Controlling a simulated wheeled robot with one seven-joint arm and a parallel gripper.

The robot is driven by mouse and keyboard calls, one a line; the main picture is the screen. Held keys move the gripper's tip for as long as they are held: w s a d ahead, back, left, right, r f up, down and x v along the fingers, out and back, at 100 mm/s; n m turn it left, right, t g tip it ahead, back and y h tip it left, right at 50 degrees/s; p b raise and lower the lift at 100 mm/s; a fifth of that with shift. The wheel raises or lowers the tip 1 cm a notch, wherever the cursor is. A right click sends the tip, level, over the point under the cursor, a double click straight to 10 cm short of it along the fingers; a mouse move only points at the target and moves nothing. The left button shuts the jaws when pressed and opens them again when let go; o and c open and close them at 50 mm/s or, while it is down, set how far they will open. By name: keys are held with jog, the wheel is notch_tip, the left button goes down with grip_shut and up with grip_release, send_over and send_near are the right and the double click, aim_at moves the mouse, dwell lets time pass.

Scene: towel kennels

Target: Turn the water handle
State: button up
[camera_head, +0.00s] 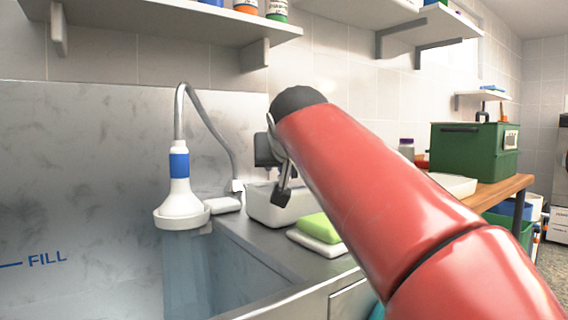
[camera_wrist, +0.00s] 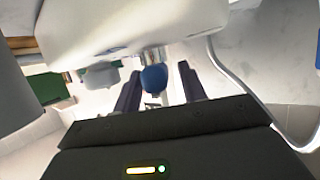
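A blue rounded knob (camera_wrist: 154,78) on a short metal stem shows in the wrist view, attached to a white housing (camera_wrist: 120,25); it looks like the water handle. My gripper (camera_wrist: 158,85) is open, with its two dark fingers on either side of the knob. A gap shows on the right of the knob; on the left I cannot tell whether the finger touches it. In the head view my gripper (camera_head: 284,182) is partly hidden by my red arm, above the counter beside the tub, and the knob is not visible there.
A white box (camera_head: 268,207) and green sponge (camera_head: 320,227) sit on the counter close by. A green case (camera_head: 470,150) stands farther right; shelves hang above.

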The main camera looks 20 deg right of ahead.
jog(key=v, duration=0.8)
dwell(0.4)
